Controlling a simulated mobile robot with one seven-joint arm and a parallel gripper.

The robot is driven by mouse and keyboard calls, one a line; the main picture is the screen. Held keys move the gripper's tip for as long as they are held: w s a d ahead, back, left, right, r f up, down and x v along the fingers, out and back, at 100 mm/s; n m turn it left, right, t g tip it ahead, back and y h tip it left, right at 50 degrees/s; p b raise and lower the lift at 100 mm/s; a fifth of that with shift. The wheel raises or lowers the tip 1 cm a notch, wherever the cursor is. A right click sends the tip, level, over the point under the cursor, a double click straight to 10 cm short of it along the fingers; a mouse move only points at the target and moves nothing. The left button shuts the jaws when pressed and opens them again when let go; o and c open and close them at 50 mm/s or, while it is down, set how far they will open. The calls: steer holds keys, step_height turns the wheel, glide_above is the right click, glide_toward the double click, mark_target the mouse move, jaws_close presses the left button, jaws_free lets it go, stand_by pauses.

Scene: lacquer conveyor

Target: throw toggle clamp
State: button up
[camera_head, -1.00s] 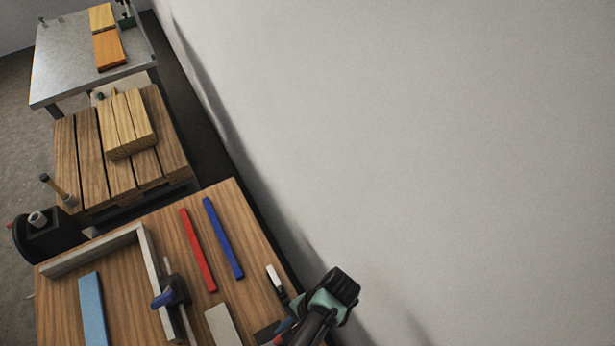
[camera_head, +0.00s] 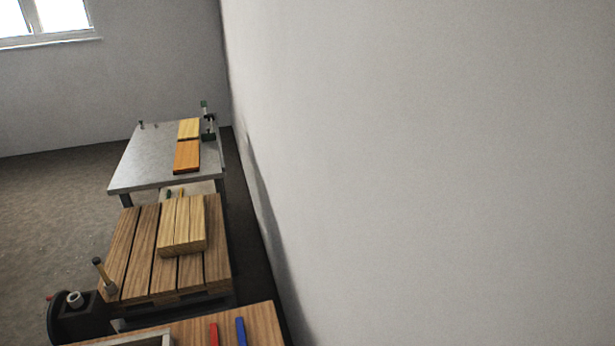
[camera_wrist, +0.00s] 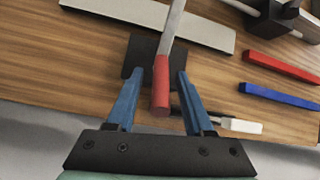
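In the wrist view, a toggle clamp with a red handle grip (camera_wrist: 161,85), a grey metal lever and a black base plate (camera_wrist: 135,58) is at the wooden bench. The lever runs toward the top of the picture, and the red grip's end points toward my gripper. My gripper (camera_wrist: 157,80) has two blue fingers, spread apart on either side of the red grip. Gaps show between the grip and both fingers, so they are open around it. The clamp's pivot and pressing end are not clear. Neither clamp nor gripper shows in the head view.
Red (camera_wrist: 281,66) and blue (camera_wrist: 279,96) bars and a white-ended marker-like item (camera_wrist: 242,125) lie beside the clamp; a pale flat bar (camera_wrist: 150,14) lies beyond. The wall (camera_head: 420,150) runs close along the right. A pallet (camera_head: 130,250) and grey table (camera_head: 150,160) stand farther off.

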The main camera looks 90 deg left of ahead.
steer(key=shift+s, duration=0.1)
step_height(320, 180, up, 9)
steer(key=shift+f+p, duration=0.15)
steer(key=shift+p, duration=0.95)
steer(key=shift+r+p, duration=0.7)
steer(key=shift+p, duration=0.1)
